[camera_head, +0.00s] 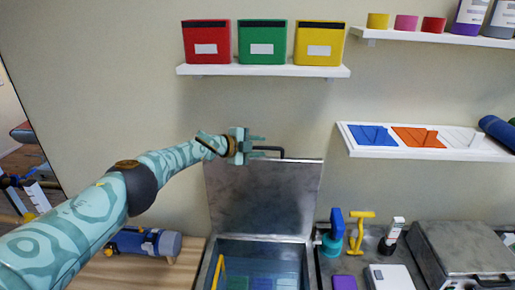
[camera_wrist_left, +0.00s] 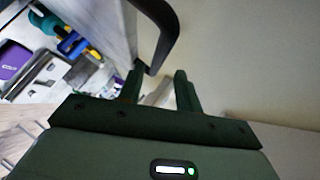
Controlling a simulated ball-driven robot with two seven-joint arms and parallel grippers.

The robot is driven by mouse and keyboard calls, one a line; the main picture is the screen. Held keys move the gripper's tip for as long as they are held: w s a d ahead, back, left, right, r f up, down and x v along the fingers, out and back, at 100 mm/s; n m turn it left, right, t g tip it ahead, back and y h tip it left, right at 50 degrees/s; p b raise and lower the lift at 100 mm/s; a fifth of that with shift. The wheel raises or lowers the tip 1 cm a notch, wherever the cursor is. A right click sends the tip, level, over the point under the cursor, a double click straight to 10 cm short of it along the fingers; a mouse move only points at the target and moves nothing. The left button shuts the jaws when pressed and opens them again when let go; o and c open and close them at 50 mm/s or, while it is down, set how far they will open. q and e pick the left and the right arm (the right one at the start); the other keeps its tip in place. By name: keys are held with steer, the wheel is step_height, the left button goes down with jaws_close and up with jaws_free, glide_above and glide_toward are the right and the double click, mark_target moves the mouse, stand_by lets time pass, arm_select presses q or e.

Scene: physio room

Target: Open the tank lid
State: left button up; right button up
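The tank lid (camera_head: 262,195) is a grey metal panel standing raised, close to upright, at the back of the tank (camera_head: 213,247). Its dark bar handle (camera_head: 283,152) is at the lid's top edge. The handle also shows in the left wrist view (camera_wrist_left: 165,30), with its lower bend near the fingertips. The tank is open, with water and coloured packs visible inside. My left gripper (camera_head: 262,145) is at the left end of the handle, above the lid's top edge. In the left wrist view its two fingers (camera_wrist_left: 160,80) stand apart with nothing clamped. My right gripper is out of view.
A shelf (camera_head: 262,70) with red, green and yellow boxes hangs above. A tilted white shelf (camera_head: 340,133) is at the right. A blue-green pump-like item (camera_head: 333,235), a yellow item (camera_head: 358,235) and a grey case (camera_head: 465,250) stand right of the tank. A blue-grey roller (camera_head: 145,243) lies left.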

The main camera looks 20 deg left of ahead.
arm_select(q)
steer(key=shift+s+a+p, duration=0.1)
steer(key=shift+a+p, duration=0.05)
steer(key=shift+p, duration=0.2)
steer(key=p+v, duration=0.4)
steer(key=v, duration=1.2)
